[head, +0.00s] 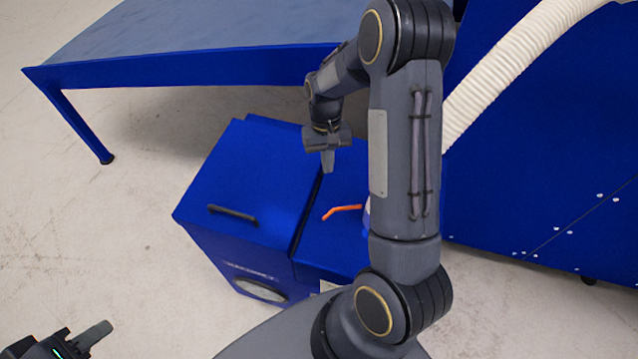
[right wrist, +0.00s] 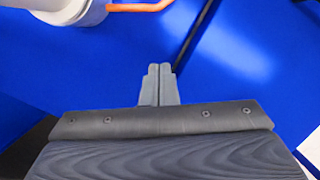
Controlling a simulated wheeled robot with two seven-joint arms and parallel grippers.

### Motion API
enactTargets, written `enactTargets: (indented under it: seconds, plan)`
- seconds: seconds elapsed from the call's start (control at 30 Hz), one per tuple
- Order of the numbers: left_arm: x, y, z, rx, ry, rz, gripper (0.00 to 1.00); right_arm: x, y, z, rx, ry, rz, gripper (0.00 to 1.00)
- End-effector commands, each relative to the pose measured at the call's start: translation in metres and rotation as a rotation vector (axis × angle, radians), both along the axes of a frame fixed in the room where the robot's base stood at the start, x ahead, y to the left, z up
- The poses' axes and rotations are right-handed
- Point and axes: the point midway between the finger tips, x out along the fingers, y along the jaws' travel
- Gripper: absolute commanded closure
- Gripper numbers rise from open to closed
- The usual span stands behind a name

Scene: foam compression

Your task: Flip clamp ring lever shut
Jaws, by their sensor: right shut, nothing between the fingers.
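The orange lever (head: 342,211) sticks out to the left from beside my right arm, above the blue box's right part. In the right wrist view the lever (right wrist: 141,7) shows at the top edge, reaching right from a white and grey round fitting (right wrist: 70,10) that I take for the clamp ring. In the head view my arm hides most of that fitting. My right gripper (head: 328,160) is shut and empty, pointing down behind the lever, apart from it. Its closed fingers (right wrist: 160,70) show over blue surface. My left gripper (head: 90,338) is at the lower left, far from the box; its opening is unclear.
The blue box (head: 225,175) has a black handle (head: 233,215) on its left lid and a dark gap between its two parts. A white ribbed hose (head: 510,60) runs down behind my right arm. A blue-framed table (head: 190,70) stands behind. Floor at left is clear.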

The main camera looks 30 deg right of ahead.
Motion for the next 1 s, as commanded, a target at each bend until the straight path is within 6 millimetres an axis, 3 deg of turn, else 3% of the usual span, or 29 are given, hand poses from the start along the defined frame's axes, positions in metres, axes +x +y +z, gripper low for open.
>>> enactTargets:
  seconds: [0.4, 0.57, 1.0]
  plan:
    - [0.0, 0.0, 0.002, 0.0, 0.0, 0.0, 0.64, 0.002, -0.002, -0.006, -0.01, 0.016, 0.003, 1.0]
    - [0.0, 0.0, -0.006, 0.0, 0.0, 0.0, 0.64, -0.001, -0.001, -0.016, -0.009, 0.017, 0.003, 1.0]
    - [0.0, 0.0, -0.07, 0.0, 0.0, 0.0, 0.64, -0.021, 0.006, -0.103, -0.008, 0.018, 0.003, 1.0]
